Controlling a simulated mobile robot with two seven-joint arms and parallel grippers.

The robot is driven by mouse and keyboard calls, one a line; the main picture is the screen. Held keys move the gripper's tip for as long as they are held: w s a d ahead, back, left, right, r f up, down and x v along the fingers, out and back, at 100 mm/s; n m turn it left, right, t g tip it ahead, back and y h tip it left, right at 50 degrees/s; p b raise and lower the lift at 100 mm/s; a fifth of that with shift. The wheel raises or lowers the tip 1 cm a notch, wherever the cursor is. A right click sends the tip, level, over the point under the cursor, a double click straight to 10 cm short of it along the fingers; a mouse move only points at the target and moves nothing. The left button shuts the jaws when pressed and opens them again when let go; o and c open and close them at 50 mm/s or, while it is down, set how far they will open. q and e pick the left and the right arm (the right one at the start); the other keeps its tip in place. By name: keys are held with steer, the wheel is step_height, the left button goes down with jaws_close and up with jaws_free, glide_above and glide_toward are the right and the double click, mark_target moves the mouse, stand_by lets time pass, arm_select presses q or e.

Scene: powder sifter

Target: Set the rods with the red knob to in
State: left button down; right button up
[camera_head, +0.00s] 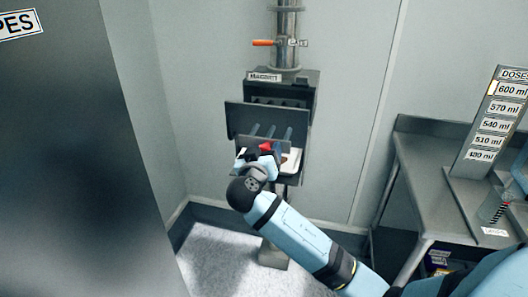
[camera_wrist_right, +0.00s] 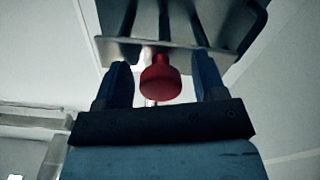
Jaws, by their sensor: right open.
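The red knob (camera_head: 265,147) is at the front of the rods (camera_head: 270,131), which stick out from the grey sifter box (camera_head: 292,92). In the right wrist view the red knob (camera_wrist_right: 160,80) sits between the two fingers, with a gap visible on each side. A metal plate (camera_wrist_right: 150,45) lies just behind the knob. My right gripper (camera_head: 262,158) is open around the knob; it also shows in the right wrist view (camera_wrist_right: 163,82). The arm and gripper hide part of the sifter's lower front. My left gripper is not in view.
A vertical pipe (camera_head: 288,40) with an orange handle (camera_head: 262,42) stands above the sifter. A white tray (camera_head: 292,160) is under the rods. A metal bench (camera_head: 425,170) with a dose board (camera_head: 492,125) stands at the right. A dark cabinet (camera_head: 70,150) fills the left.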

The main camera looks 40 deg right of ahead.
mark_target(275, 128)
jaws_close()
steer(key=b+x, duration=0.2)
steer(key=x, duration=0.7)
steer(key=shift+w+d+b, duration=0.15)
steer(key=shift+w+b, duration=0.05)
steer(key=shift+b, duration=0.1)
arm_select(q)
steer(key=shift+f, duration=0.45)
arm_select(e)
jaws_free()
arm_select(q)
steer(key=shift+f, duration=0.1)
